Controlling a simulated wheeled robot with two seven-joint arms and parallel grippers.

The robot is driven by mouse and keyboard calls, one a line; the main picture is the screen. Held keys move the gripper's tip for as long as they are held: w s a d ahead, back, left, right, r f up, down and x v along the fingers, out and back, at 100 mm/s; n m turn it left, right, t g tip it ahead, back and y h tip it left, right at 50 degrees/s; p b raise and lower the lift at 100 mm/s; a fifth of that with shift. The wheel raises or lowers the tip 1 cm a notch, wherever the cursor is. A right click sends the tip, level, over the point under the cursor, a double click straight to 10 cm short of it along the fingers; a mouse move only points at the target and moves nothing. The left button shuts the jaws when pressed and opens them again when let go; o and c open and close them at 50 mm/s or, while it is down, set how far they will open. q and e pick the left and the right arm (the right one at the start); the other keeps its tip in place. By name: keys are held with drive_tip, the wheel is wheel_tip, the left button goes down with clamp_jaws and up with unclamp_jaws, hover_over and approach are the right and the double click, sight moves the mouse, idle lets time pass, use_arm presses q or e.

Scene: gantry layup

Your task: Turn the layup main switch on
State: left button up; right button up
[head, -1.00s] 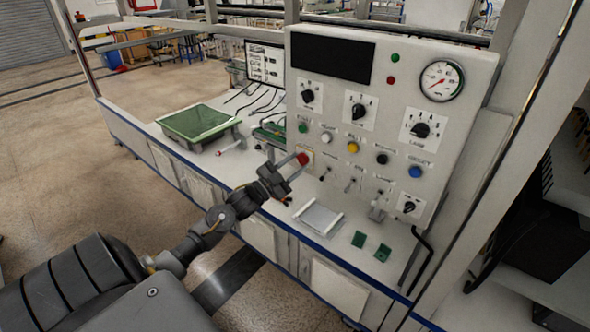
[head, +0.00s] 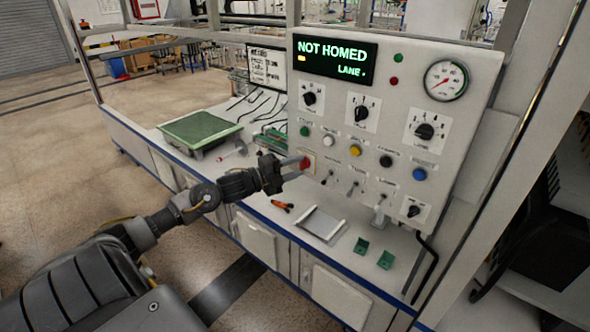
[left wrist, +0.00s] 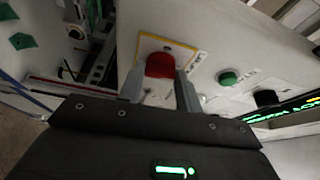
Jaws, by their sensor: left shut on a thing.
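The grey control panel (head: 330,110) stands upright on the bench. Its display (head: 334,62) is lit and reads "NOT HOMED" and "LANE". A red knob (head: 306,163) on a yellow-edged plate sits at the panel's lower left. My left gripper (head: 298,168) reaches it from the left. In the left wrist view, the red knob (left wrist: 160,66) lies between the fingertips, and the gripper is shut on it. Several black rotary switches show, including one at the lower right (head: 414,211). The labels are too small to tell which is the main switch. My right gripper is not in view.
Coloured push buttons and small toggles fill the panel near the red knob. A pressure gauge (head: 445,81) is at the top right. On the bench are a green-topped tray (head: 200,130), a flat metal plate (head: 322,224), green brackets (head: 361,246) and an orange-handled tool (head: 283,206).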

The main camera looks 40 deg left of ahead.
use_arm(q)
drive_tip(key=shift+m, duration=0.5)
drive_tip(key=o, duration=1)
drive_tip(key=shift+s, duration=0.1)
drive_tip(key=shift+b+v, duration=0.95)
drive_tip(key=shift+v, duration=4.35)
drive_tip(key=shift+r, duration=0.25)
